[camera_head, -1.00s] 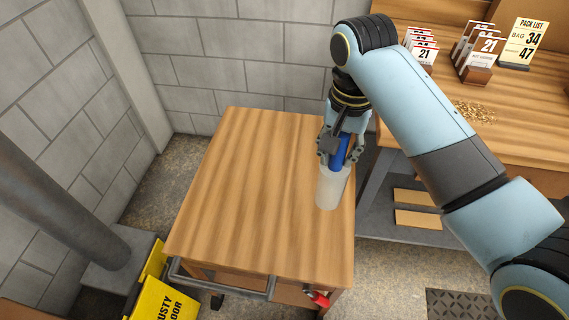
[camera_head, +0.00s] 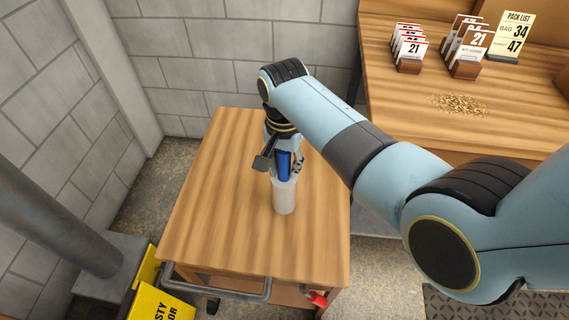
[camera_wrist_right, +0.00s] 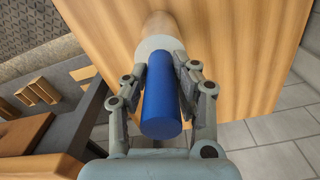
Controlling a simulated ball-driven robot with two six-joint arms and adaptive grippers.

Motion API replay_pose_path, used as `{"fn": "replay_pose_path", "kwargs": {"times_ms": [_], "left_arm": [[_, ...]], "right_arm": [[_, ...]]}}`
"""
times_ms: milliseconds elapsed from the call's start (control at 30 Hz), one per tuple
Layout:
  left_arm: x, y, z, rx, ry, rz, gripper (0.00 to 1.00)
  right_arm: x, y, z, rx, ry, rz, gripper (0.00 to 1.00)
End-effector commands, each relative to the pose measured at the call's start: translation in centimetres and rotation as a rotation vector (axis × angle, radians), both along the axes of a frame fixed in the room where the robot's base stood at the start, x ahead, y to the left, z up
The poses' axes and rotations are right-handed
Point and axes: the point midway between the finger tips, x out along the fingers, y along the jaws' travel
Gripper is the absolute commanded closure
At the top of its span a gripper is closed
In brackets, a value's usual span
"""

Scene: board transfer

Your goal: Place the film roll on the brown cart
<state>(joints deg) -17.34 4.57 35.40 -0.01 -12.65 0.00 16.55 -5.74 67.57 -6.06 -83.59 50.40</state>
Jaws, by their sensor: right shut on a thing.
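The film roll is a pale, translucent roll (camera_head: 285,196) with a blue handle (camera_head: 284,165). In the head view it stands upright over the middle of the brown cart's wooden top (camera_head: 205,215). I cannot tell whether its bottom touches the wood. My right gripper (camera_head: 284,172) is shut on the blue handle from above. In the right wrist view the blue handle (camera_wrist_right: 162,108) sits between both fingers, with the pale roll (camera_wrist_right: 160,43) beyond it. My left gripper is not in view.
A wooden bench (camera_head: 400,85) with number-card holders (camera_head: 466,55) and a scatter of small brass pieces (camera_head: 460,104) stands at the right. A yellow sign (camera_head: 160,303) is at the cart's lower left. The left half of the cart top is clear.

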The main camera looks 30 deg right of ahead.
Motion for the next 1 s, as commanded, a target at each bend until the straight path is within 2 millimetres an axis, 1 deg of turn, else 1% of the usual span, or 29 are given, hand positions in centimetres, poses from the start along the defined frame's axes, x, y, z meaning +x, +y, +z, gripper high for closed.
{"fn": "replay_pose_path", "kwargs": {"times_ms": [167,200,333,367,833,933,1000], "left_arm": [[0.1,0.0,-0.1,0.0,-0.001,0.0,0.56],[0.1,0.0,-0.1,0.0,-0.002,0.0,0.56],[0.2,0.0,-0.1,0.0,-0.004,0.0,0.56],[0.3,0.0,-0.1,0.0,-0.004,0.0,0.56],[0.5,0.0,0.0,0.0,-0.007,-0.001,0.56],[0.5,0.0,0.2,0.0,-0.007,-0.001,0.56],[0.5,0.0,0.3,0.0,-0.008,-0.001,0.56]], "right_arm": [[0.0,0.0,-0.3,-0.001,0.001,0.0,1.0],[0.0,0.0,-0.3,0.0,0.001,0.0,0.68],[0.0,0.0,-0.3,0.0,0.001,0.0,0.51],[0.0,0.0,-0.2,0.0,0.001,0.0,0.49],[0.0,0.0,-0.2,0.0,0.001,0.0,0.49],[0.0,0.0,0.4,0.001,-0.002,0.0,0.49],[0.0,0.1,1.3,0.001,-0.002,0.001,0.49]]}}
